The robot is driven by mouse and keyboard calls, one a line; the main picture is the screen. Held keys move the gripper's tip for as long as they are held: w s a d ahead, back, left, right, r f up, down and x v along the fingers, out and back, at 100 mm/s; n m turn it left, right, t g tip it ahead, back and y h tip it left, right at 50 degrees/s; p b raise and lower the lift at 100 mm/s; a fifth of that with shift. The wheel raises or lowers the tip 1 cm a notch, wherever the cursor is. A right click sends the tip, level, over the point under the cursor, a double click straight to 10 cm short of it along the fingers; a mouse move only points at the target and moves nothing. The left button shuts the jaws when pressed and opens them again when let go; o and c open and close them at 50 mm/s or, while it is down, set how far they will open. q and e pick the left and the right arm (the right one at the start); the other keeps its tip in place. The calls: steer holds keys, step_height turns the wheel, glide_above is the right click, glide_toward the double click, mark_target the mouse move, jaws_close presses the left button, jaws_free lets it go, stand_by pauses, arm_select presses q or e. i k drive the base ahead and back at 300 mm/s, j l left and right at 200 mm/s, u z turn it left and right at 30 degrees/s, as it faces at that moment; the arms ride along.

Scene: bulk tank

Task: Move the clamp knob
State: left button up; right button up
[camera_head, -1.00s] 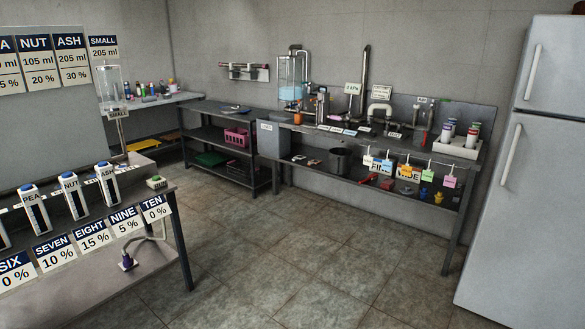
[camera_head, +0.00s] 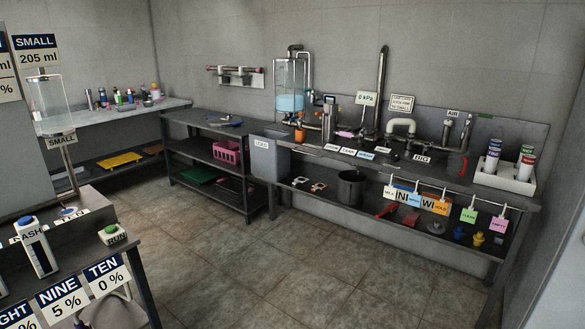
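I cannot pick out the clamp knob for certain at this distance. The long steel workbench (camera_head: 480,187) along the back wall carries pipe fittings, a tank (camera_head: 290,102) with blue liquid and small labels along its front. An orange part (camera_head: 299,134) sits under the tank, and a red handle-like part (camera_head: 463,166) stands near the bench's right end. On the lower shelf are a red tool (camera_head: 386,211), a yellow part (camera_head: 478,239) and other small parts. Neither of my grippers shows in the view.
A dark pot (camera_head: 351,188) stands on the lower shelf, and a grey bin (camera_head: 268,156) by the bench's left end. A shelf unit holds a pink crate (camera_head: 227,151). The tiled floor (camera_head: 260,265) between is clear.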

mark_target(394, 158)
steer(key=i, duration=1.4)
steer(key=i+z, duration=0.3)
steer(key=z, duration=0.15)
steer(key=i+j+z, duration=0.2)
steer(key=z, duration=0.25)
steer(key=i, duration=0.1)
